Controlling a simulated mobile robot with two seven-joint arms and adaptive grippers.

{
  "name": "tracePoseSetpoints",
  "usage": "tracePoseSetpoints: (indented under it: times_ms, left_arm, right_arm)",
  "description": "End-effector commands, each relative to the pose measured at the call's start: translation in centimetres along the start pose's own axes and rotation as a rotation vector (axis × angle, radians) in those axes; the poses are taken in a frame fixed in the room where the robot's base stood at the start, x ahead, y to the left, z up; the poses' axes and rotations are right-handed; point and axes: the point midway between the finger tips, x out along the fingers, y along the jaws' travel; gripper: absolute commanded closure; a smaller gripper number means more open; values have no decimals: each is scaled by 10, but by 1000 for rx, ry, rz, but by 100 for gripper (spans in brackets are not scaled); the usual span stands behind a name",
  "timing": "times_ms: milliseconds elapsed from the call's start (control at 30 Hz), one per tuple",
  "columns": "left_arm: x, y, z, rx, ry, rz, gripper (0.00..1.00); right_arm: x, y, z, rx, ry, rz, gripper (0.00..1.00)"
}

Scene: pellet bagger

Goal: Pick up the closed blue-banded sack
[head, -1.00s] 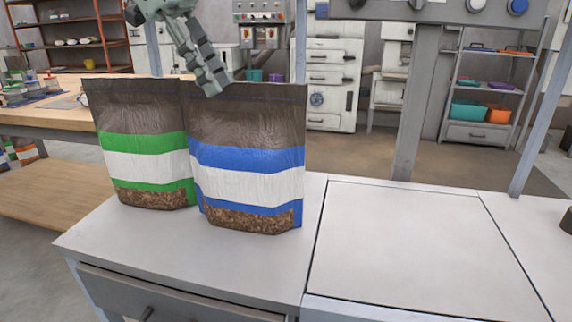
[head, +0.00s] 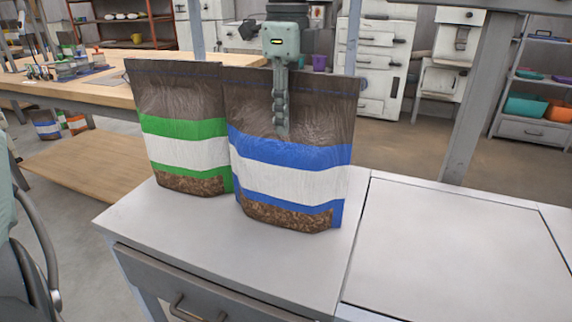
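The blue-banded sack (head: 291,182) stands upright on the white-topped bench, brown with blue and white bands and a clear strip of pellets low down. Its top edge looks flat and closed. My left gripper (head: 282,115) points down at the middle of its top edge. One finger lies in front of the sack's upper face; the other is not visible, perhaps hidden behind the sack, so I cannot tell if it is open or shut. A green-banded sack (head: 184,152) stands close on the left, partly overlapped by the blue-banded one. My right gripper is not in view.
The white bench top (head: 180,233) is clear in front of the sacks. A flat white panel (head: 455,245) to the right is empty. A grey post (head: 480,95) rises behind it. A wooden table (head: 100,92) stands behind on the left.

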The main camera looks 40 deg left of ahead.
Motion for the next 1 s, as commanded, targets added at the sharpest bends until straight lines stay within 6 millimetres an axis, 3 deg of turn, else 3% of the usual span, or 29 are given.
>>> tracePoseSetpoints:
  times_ms: [100, 333, 600, 1000]
  left_arm:
    - [10, 0, 0, -1, 1, 0, 70]
    - [12, 0, 0, -1, 1, -2, 70]
    - [11, 0, 0, -1, 1, -2, 100]
    - [9, 0, -1, -1, 2, -3, 100]
  right_arm:
    - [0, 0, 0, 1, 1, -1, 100]
    - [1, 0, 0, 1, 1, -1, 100]
    - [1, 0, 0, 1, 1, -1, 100]
    - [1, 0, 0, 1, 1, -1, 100]
